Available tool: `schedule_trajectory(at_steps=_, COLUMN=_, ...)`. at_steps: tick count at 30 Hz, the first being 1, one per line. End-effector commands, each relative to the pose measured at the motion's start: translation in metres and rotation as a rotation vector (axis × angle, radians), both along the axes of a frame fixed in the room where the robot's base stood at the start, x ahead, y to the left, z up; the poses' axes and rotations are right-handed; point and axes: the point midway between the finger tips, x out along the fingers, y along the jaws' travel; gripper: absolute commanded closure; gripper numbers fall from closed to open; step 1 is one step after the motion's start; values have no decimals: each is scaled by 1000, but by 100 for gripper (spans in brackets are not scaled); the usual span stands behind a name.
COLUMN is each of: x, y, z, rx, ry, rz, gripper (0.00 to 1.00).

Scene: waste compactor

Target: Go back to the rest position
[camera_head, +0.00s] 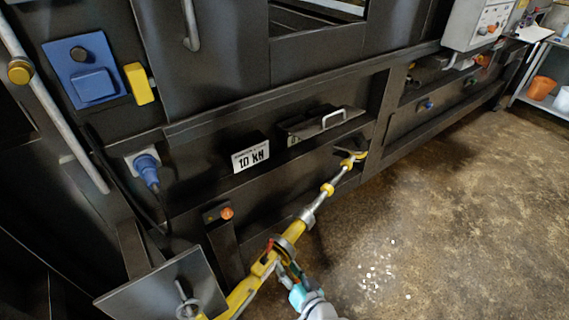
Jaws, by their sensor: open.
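My arm comes in at the bottom centre, with a white and turquoise wrist. My gripper (277,258) is small and partly hard to make out. It is open and sits right at a long yellow and grey bar (308,217). I cannot tell whether its fingers touch the bar or are only beside it. The bar runs slantwise from the bottom edge up to a dark end near the machine's lower front.
The dark compactor (290,88) fills the left and back, with a "10 KN" label (251,157) and a blue plug (147,168). A tilted metal plate (150,292) stands at lower left. Brown floor (480,190) is open at right, with pale scraps (375,278).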

Motion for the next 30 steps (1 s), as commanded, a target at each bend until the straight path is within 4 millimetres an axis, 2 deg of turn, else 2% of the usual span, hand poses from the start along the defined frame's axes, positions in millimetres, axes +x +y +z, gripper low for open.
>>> schedule_trajectory(at_steps=5, x=-6, y=-4, z=-2, rx=-5, ry=1, rz=-7, gripper=59)
schedule_trajectory(at_steps=8, x=-23, y=-17, z=-8, rx=-24, ry=1, rz=-32, gripper=59)
schedule_trajectory(at_steps=13, x=-77, y=-53, z=-18, rx=-81, ry=-4, rz=-105, gripper=59)
schedule_trajectory(at_steps=20, x=-155, y=-97, z=-12, rx=-170, ry=-24, rz=-195, gripper=59)
schedule_trajectory(at_steps=26, x=-221, y=-127, z=9, rx=-246, ry=-45, rz=-255, gripper=59)
schedule_trajectory(at_steps=30, x=-264, y=-142, z=31, rx=-299, ry=-61, rz=-288, gripper=59)
